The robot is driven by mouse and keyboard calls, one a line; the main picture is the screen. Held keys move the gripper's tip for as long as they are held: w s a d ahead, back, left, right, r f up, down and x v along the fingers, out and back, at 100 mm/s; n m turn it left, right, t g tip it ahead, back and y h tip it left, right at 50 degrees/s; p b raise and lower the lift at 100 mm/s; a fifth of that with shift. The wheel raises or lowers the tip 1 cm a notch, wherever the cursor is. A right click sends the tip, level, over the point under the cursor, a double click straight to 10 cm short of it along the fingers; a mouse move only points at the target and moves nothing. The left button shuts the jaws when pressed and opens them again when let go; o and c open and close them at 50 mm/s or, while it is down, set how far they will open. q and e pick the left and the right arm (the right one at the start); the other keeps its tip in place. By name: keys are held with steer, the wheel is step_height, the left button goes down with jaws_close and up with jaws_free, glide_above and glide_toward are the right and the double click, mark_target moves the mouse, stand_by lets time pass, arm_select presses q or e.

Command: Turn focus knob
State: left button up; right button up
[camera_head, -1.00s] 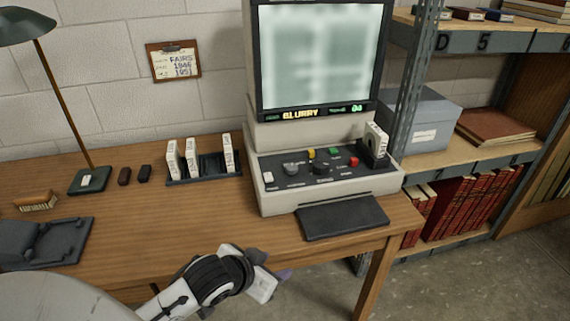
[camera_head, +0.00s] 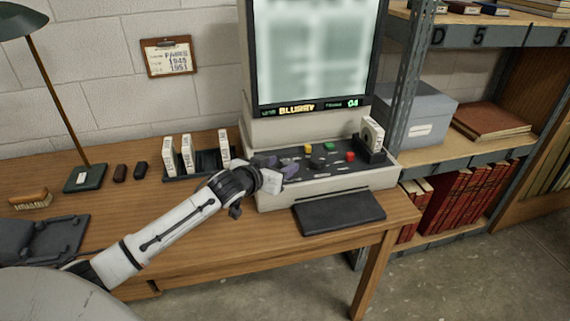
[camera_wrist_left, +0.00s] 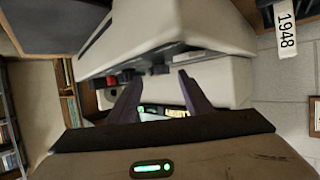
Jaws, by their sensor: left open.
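The microfilm reader stands on the desk, its screen (camera_head: 313,52) showing a blurred page above a strip reading "BLURRY" and "04". Its control panel has a dark round knob (camera_head: 317,163) near the middle, with yellow, green and red buttons around it. The labels are too small to read, so I cannot tell which knob is the focus one. My left gripper (camera_head: 279,167) is open at the panel's left part, left of the dark knob and covering the controls there. In the left wrist view its two purple fingers (camera_wrist_left: 160,77) are apart, with the reader's panel beyond. My right gripper is out of view.
A rack (camera_head: 206,165) with several white boxes stands left of the reader. Another white box (camera_head: 372,133) sits at the panel's right end. A dark plate (camera_head: 338,213) lies in front. Metal shelving (camera_head: 403,90) borders the right. The front desk edge is clear.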

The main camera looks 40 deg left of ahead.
arm_select(q)
steer(key=shift+x, duration=1.4)
steer(key=shift+c, duration=0.3)
steer(key=c, duration=1)
